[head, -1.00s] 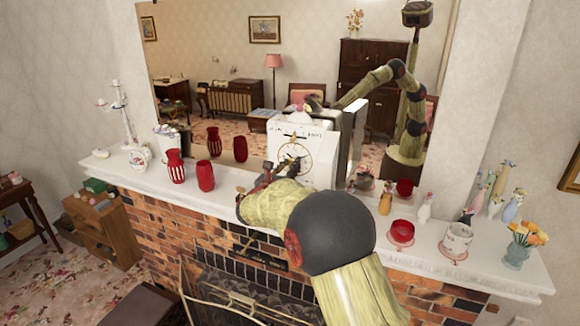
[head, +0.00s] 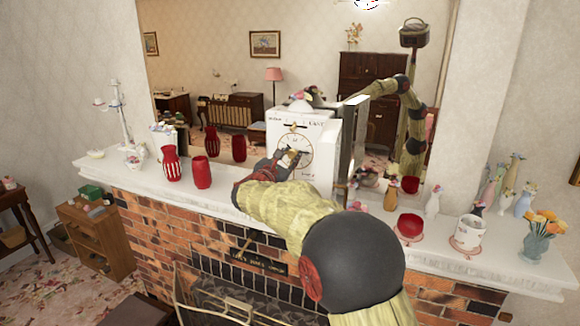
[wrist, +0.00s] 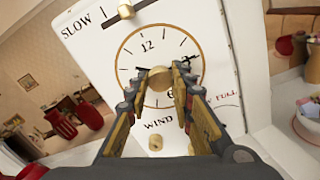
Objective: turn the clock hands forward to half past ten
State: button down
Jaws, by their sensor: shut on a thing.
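The clock (head: 274,137) is a white box on the mantelpiece in front of the mirror. Its round dial (wrist: 128,55) has a gold ring and shows tilted in the wrist view, with "12" at top. My gripper (wrist: 160,77) is shut on a round tan knob (wrist: 158,76) at the middle of the dial. In the head view my gripper (head: 288,158) covers the dial's lower left. A dark hand tip (wrist: 191,57) shows right of the knob, near the 3. A dark mark shows left of the knob. The fingers hide much of both hands, so I cannot read the time.
A slot with a gold knob (wrist: 125,10) lies above the dial, and a small knob (wrist: 155,143) near "WIND" below. Red vases (head: 202,172) stand left on the mantelpiece (head: 232,198). A red bowl (head: 409,227), a white pot (head: 468,234) and flowers (head: 537,240) stand right.

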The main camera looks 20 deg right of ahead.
dwell(0.4)
jog(key=c, duration=1.5)
grip_release()
jog(key=shift+c, duration=0.2)
jog(key=shift+a, duration=0.1)
jog(key=v, duration=1.2)
